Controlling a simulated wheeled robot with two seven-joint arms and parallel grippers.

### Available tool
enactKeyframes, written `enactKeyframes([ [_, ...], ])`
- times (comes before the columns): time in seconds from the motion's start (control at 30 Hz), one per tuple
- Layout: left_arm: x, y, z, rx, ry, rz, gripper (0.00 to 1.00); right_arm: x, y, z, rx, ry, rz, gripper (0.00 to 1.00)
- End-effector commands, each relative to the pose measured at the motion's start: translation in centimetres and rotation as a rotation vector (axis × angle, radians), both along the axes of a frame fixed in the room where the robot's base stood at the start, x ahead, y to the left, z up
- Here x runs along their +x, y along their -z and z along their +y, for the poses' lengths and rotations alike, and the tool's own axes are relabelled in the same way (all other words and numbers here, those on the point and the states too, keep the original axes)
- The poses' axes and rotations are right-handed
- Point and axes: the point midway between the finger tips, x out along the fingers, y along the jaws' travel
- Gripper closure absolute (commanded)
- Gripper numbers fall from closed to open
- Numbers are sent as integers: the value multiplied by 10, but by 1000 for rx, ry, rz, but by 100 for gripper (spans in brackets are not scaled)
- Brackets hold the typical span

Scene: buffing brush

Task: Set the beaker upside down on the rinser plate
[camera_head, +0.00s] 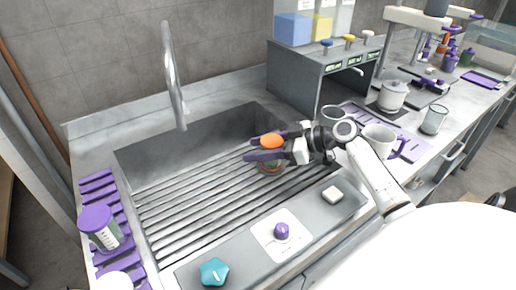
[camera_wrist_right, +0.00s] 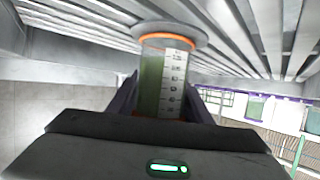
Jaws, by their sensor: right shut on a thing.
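The beaker (camera_wrist_right: 165,80) is clear with a printed scale and an orange band. In the head view its orange end (camera_head: 271,140) faces up above the sink's slats. My right gripper (camera_head: 266,149) is shut on the beaker, one finger on each side of it. In the right wrist view, where the slats show at the top, the beaker's far end meets the round grey rinser plate (camera_wrist_right: 168,34). I cannot tell whether it rests on the plate or is just above it. In the head view the plate is mostly hidden. My left gripper is not in view.
The sink (camera_head: 190,200) has a slatted floor, with a tall faucet (camera_head: 173,75) at the back left. A grey dispenser (camera_head: 318,80) stands behind my right arm. A purple knob (camera_head: 281,230), a teal star-shaped knob (camera_head: 214,272) and a pale block (camera_head: 332,195) are at the front.

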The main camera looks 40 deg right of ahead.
Motion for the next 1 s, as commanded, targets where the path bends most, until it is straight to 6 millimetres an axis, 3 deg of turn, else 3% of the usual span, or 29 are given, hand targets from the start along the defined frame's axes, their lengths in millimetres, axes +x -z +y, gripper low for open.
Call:
enactKeyframes([
  [0.17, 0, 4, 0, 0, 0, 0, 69, 0, 3, 0, -1, 0, -1, 78],
  [0.2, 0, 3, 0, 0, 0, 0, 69, 0, 2, 0, 0, 0, -1, 51],
  [0.3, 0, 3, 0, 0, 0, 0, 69, 0, 2, 0, -1, 0, -1, 35],
  [0.33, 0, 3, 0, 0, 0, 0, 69, 0, 2, 0, -1, 0, -1, 33],
  [0.67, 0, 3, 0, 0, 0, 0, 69, 0, -1, 0, -2, -1, 0, 33],
  [1.0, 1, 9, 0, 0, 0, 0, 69, 0, -60, -1, -6, -2, -4, 33],
])
